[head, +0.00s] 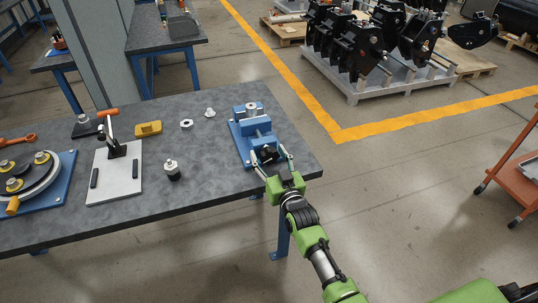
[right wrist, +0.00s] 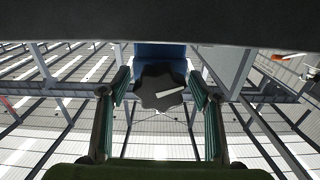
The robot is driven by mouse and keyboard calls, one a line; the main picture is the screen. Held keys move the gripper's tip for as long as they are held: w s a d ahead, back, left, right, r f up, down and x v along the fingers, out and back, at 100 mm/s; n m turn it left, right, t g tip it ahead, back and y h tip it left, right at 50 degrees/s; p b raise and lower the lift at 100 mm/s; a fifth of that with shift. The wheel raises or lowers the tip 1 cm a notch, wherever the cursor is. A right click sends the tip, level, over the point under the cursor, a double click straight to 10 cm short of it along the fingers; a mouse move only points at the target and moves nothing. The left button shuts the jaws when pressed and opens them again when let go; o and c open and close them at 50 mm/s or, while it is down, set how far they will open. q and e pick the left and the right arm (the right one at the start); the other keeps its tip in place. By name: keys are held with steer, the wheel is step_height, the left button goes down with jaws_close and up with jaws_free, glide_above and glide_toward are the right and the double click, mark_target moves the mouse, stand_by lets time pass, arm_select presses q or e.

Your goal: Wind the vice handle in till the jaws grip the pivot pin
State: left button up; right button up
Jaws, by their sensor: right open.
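The blue vice (head: 258,133) is on its blue base plate at the right end of the grey table. A grey round part, perhaps the pivot pin (head: 251,106), shows at its far end; I cannot tell whether the jaws touch it. The vice handle is a black lobed knob (head: 268,154) on the near side. It also shows in the right wrist view (right wrist: 158,96), with a pale bar mark. My right gripper (head: 273,161) is open, one finger on each side of the knob, with gaps visible in the wrist view. My left gripper is out of view.
On the table are a grey plate (head: 128,185) with a clamp, a dark cylinder (head: 173,174), a yellow block (head: 148,129), small metal parts and a round fixture on a blue plate (head: 61,189). The floor right of the table is clear up to an orange cart (head: 508,187).

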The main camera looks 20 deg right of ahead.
steer(key=c, duration=1.1)
steer(key=shift+m, duration=1.2)
steer(key=o, duration=1.1)
steer(key=s, duration=1.2)
steer(key=shift+d, duration=0.2)
